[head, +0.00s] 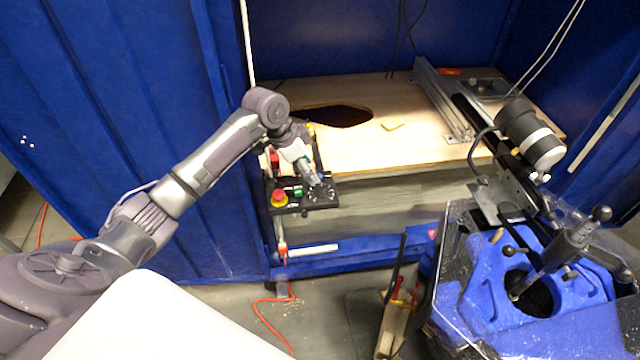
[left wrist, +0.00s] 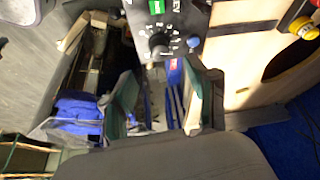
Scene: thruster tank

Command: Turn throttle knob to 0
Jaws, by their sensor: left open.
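The throttle knob (left wrist: 159,44) is a small black knob with a white number dial around it, on a dark control panel (left wrist: 200,12), in the left wrist view. My left gripper (left wrist: 160,75) is open, with one finger on each side below the knob in that view. The knob lies beyond the gap between the fingertips, and I see no contact. In the head view my left gripper (head: 311,174) is over the control panel (head: 305,203), and I cannot make out the knob clearly there. The knob's exact pointer setting is too small to read. My right gripper is not in view.
A red stop button (head: 279,197) sits at the panel's left in the head view. A green button (left wrist: 156,6) and a blue knob (left wrist: 193,42) are close to the throttle knob. A wooden bench top (head: 370,150) lies behind; a blue machine (head: 540,290) stands at right.

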